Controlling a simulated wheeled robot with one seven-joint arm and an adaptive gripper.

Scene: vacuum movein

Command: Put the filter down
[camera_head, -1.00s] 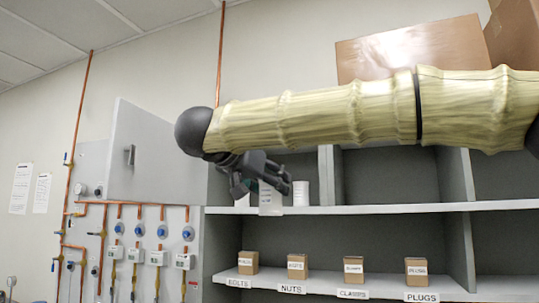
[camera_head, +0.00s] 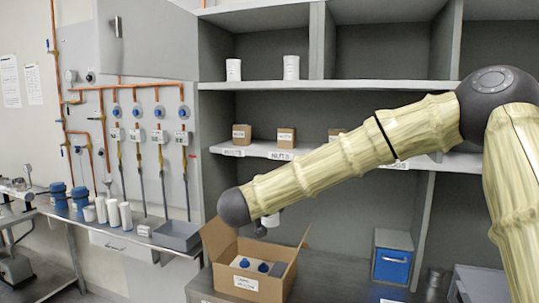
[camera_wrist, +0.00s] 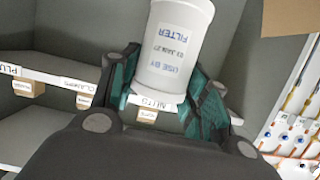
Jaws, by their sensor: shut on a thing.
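The filter (camera_wrist: 172,45) is a white cylinder with a printed label reading FILTER and a use-by date, upside down in the wrist view. My gripper (camera_wrist: 165,88) is shut on it, with a dark green-lined finger on each side. In the head view my gripper (camera_head: 262,228) is mostly hidden behind the arm's rounded end, just above an open cardboard box (camera_head: 262,285). A pale bit beside it may be the filter's edge. Two similar white cylinders stand on the upper shelf, one at left (camera_head: 233,69) and one to its right (camera_head: 291,67).
The box holds blue-topped items and has raised flaps. A shelf unit (camera_head: 380,86) with small labelled boxes stands behind. A side bench at left carries white cylinders, blue-topped containers and a grey tray (camera_head: 177,236). A blue bin (camera_head: 392,265) stands at right.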

